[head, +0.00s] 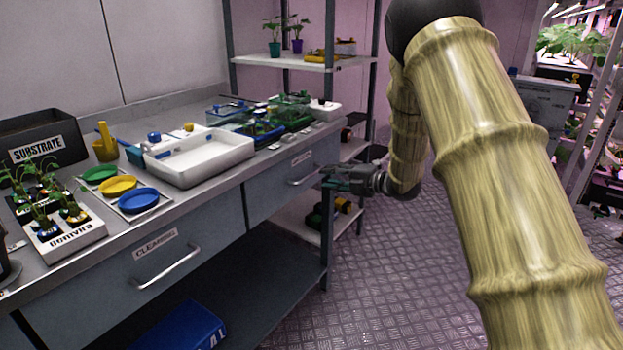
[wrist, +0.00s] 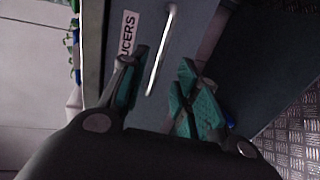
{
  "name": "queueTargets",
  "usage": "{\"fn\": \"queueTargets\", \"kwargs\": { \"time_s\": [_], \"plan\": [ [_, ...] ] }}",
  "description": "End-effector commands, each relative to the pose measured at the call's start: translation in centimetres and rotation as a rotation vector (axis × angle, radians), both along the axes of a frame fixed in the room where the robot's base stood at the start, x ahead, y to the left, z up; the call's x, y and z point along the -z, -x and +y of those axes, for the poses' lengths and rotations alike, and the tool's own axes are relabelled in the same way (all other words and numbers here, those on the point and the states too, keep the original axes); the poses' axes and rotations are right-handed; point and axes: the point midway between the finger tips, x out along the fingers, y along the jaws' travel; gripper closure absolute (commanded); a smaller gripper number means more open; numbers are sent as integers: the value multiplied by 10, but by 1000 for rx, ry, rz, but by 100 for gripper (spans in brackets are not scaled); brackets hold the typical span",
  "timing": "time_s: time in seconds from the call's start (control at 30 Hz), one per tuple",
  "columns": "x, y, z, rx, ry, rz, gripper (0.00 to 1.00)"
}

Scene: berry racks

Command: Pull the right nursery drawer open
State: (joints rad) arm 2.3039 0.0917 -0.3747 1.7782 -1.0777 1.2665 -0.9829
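The right drawer (head: 270,193) is grey and sits under the bench top, with its front looking flush with the bench. Its bar handle (head: 304,178) shows in the head view and as a pale bar in the wrist view (wrist: 162,50). Beside it is a label (wrist: 129,34) whose readable part ends in "UCERS". My gripper (head: 328,177) is at the right end of the drawer, close to the handle. In the wrist view my gripper (wrist: 163,68) is open, its green-padded fingers on either side of the handle's line. Whether they touch the handle cannot be told.
The left drawer (head: 120,275) is labelled "CLEANING" and looks shut. On the bench stand a white tray (head: 200,160), several plants, coloured saucers and a substrate box (head: 40,145). A metal shelf rack (head: 300,62) stands behind. The patterned floor (head: 400,270) in front is clear.

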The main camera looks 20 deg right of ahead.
Motion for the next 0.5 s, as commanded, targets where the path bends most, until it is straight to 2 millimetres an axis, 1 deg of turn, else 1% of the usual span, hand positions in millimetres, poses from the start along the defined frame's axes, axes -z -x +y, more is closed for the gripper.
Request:
{"fn": "queueTargets", "kwargs": {
  "time_s": [0.1,0.3,0.5],
  "plan": [
    [6,-16,13,-2,0,1,69],
    [12,-39,31,0,0,0,69],
    [16,-54,42,0,-1,2,69]
  ]
}}
